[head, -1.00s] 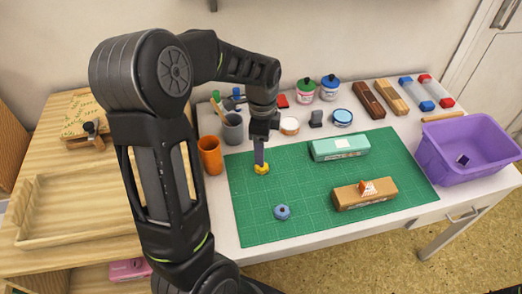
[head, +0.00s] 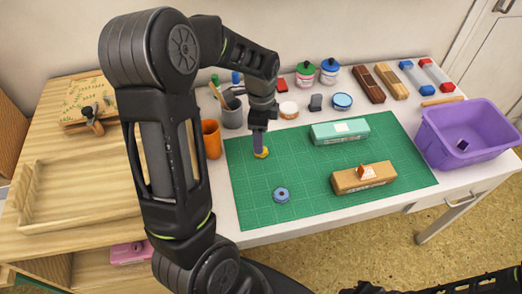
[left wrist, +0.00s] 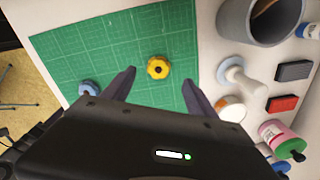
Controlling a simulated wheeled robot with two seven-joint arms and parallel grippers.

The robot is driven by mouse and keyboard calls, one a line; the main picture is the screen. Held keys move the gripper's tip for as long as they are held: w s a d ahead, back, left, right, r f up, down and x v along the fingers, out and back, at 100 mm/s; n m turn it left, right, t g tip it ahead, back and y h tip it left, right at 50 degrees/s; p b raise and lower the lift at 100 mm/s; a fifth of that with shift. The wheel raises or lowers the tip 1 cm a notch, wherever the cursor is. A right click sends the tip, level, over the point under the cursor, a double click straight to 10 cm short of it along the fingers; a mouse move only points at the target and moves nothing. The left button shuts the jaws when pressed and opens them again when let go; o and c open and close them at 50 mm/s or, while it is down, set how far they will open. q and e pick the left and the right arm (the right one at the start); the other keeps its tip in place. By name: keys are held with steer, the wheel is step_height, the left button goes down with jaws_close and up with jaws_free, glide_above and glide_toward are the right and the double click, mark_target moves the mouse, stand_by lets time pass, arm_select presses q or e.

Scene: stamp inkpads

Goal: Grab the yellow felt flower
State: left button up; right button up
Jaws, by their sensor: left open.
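The yellow felt flower (head: 264,153) lies on the green cutting mat (head: 300,205), near its left side. My left gripper (head: 259,147) points down over it and partly hides it in the head view. In the left wrist view the flower (left wrist: 158,67) shows whole, in line with the gap between the two spread fingertips (left wrist: 160,78) and slightly beyond them. The left gripper is open and empty; I cannot tell its exact height above the flower. My right gripper does not show clearly; only a dark part of my body crosses the bottom right corner.
A blue flower-like piece (head: 281,195) lies nearer the front of the mat. An orange cup (head: 211,140) and grey cup (head: 232,112) stand left of the gripper. A mint box (head: 340,131) and brown box (head: 363,178) stand right. A purple bin (head: 468,125) is at far right.

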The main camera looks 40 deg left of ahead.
arm_select(q)
step_height(320, 180, down, 5)
steer(key=shift+s+d+f+p, duration=0.1)
steer(key=shift+s+p, duration=0.05)
steer(key=shift+p, duration=0.2)
steer(key=shift+c, duration=0.5)
steer(key=c, duration=1.3)
step_height(320, 180, up, 10)
steer(key=shift+r, duration=0.1)
stand_by(0.5)
